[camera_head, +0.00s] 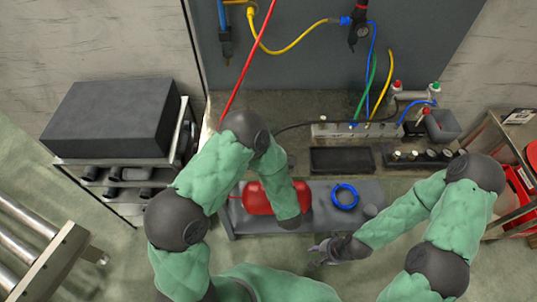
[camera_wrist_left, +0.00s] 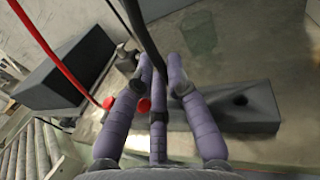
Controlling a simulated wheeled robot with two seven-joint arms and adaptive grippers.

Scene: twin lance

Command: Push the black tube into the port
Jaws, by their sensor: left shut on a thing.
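In the left wrist view a thin black tube (camera_wrist_left: 148,38) comes down from the top edge between the purple-grey fingers of my left gripper (camera_wrist_left: 160,72). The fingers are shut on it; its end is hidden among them. In the head view a black tube (camera_head: 292,126) reaches the grey fitting bar (camera_head: 340,130), while my left gripper is hidden there. My right gripper (camera_head: 314,256) is open and empty in front of the low table.
The low table (camera_head: 328,222) holds a red cylinder (camera_head: 258,197) and a blue hose coil (camera_head: 345,196). A red hose (camera_head: 248,68) crosses near my left arm. A cart with a dark box (camera_head: 113,118) stands left. Red bins (camera_head: 520,190) stand right.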

